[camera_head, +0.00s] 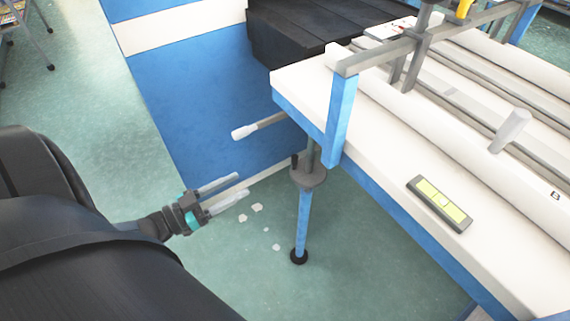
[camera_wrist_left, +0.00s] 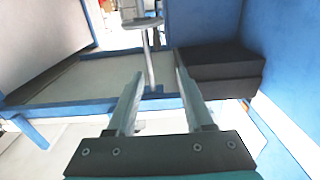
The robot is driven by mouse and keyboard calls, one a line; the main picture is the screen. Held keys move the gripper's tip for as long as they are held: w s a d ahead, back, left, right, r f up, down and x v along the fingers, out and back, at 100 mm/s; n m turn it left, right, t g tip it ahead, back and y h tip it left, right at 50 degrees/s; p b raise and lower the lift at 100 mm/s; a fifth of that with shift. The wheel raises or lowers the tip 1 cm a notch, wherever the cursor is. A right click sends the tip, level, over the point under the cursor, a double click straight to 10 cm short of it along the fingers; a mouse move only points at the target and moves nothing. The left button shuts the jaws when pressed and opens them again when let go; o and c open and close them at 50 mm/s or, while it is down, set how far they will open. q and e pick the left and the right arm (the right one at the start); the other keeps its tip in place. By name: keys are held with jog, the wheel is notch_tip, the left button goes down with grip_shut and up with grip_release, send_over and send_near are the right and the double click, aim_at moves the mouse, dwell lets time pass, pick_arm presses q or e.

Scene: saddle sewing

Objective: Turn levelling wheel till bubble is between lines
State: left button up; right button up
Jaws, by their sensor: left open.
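The levelling wheel (camera_head: 308,174) is a grey disc with a small dark knob, around the blue table leg (camera_head: 303,225) below the table corner. The spirit level (camera_head: 440,203) lies on the white table top, with a yellow-green face; the bubble's place against the lines is too small to tell. My left gripper (camera_head: 241,185) is open and empty, left of the wheel and apart from it, with its fingers pointing right towards the leg. Its open fingers also show in the left wrist view (camera_wrist_left: 160,75). My right gripper is not in view.
A white-tipped lever (camera_head: 245,131) sticks out left from under the table (camera_head: 290,82), above my left gripper. A blue upright (camera_head: 339,115) stands at the table corner. Dark blocks (camera_head: 300,35) lie behind. The green floor (camera_head: 110,130) is open on the left.

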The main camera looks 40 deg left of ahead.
pick_arm(q)
jog(key=b+x, duration=0.5)
jog(key=x, duration=0.9)
jog(key=shift+w+d+f+h, duration=0.2)
jog(key=shift+d+h, duration=0.1)
jog(key=shift+d, duration=0.05)
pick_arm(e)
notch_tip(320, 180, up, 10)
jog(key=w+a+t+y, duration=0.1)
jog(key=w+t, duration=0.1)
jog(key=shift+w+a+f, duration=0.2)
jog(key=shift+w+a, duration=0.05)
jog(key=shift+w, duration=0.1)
pick_arm(q)
jog(key=shift+c, duration=0.3)
grip_shut()
